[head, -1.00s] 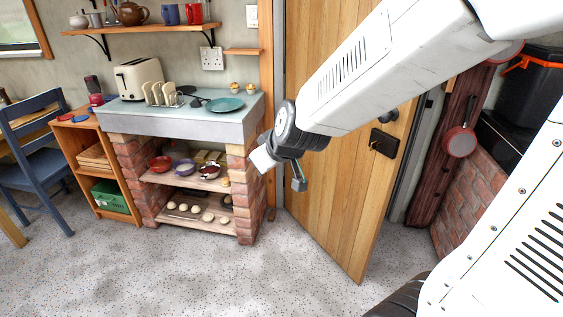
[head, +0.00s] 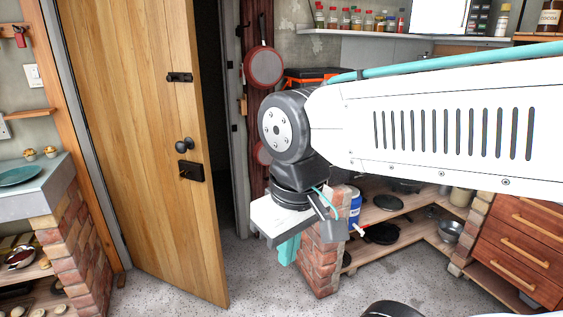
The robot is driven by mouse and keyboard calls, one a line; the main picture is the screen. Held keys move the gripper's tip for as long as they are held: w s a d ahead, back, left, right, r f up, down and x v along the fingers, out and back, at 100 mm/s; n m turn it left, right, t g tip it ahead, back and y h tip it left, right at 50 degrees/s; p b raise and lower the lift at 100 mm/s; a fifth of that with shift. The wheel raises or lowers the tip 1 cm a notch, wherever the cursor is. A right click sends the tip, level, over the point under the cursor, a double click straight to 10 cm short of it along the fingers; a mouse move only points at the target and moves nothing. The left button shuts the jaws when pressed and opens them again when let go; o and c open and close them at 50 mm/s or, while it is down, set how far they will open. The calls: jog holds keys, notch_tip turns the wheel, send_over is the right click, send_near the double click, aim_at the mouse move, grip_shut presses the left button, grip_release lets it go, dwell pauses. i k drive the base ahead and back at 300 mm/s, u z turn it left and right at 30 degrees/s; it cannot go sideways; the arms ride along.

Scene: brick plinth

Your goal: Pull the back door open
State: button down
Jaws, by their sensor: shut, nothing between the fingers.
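The back door (head: 140,130) is a plain wooden plank door at the left. It stands ajar, with a dark gap (head: 213,100) beyond its right edge. A dark round knob (head: 184,144) is on its face, with a black lock case (head: 190,171) below and a small black bolt (head: 180,77) above. My gripper (head: 288,250) is right of the door's free edge, pointing down, with teal fingertips. It is shut and empty, and in the picture it is apart from the door and knob. My wrist hides part of what is behind it.
A brick pillar (head: 318,262) and low shelves (head: 385,212) with pans stand behind my gripper. Wooden drawers (head: 520,235) are at the right. A brick plinth (head: 68,245) with a counter is at the left. Speckled floor (head: 245,275) is clear below the door.

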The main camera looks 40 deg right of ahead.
aim_at(146, 129)
jog(key=u, duration=0.2)
jog(key=k, duration=0.25)
jog(key=z, duration=1.3)
jog(key=i, duration=1.35)
jog(key=u, duration=1.15)
jog(key=i, duration=0.5)
jog(key=u, duration=0.5)
